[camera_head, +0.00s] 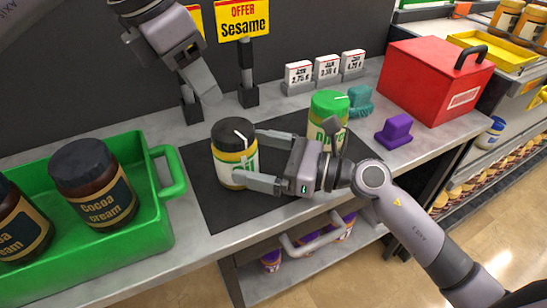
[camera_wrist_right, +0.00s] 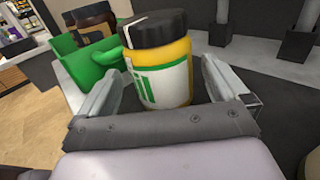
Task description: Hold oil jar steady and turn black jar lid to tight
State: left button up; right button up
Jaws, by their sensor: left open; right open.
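The oil jar with the black lid (camera_head: 233,140) stands upright on a dark mat (camera_head: 205,195); its body is yellow with a white and green label (camera_wrist_right: 160,80). My right gripper (camera_head: 258,158) is open, with its fingers on either side of this jar's body, below the lid. In the right wrist view the jar stands between the two fingers, with gaps showing beside it. My left gripper (camera_head: 205,88) is open and empty, above and behind the jar.
A green-lidded jar (camera_head: 328,105) stands behind my right gripper. A green crate (camera_head: 165,240) with cocoa cream jars (camera_head: 93,185) is at left. Teal (camera_head: 360,100) and purple (camera_head: 394,132) items, a red box (camera_head: 435,80) and price signs (camera_head: 325,70) stand to the right.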

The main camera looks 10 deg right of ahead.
aim_at(232, 129)
jog(key=shift+x, duration=2.1)
jog(key=c, duration=1.2)
pick_arm(q)
jog(key=o, duration=1)
jog(key=shift+d, duration=0.1)
pick_arm(e)
jog(key=shift+o, duration=0.2)
pick_arm(q)
jog(key=shift+o, duration=0.4)
jog(key=shift+w+d, duration=0.15)
jog(key=shift+w+d+r+n+g+y, duration=0.85)
jog(key=shift+d+r+n+y, duration=0.7)
jog(key=shift+n, duration=1.25)
jog(key=shift+y, duration=0.25)
notch_tip(232, 129, down, 12)
jog(key=shift+s+f, duration=0.1)
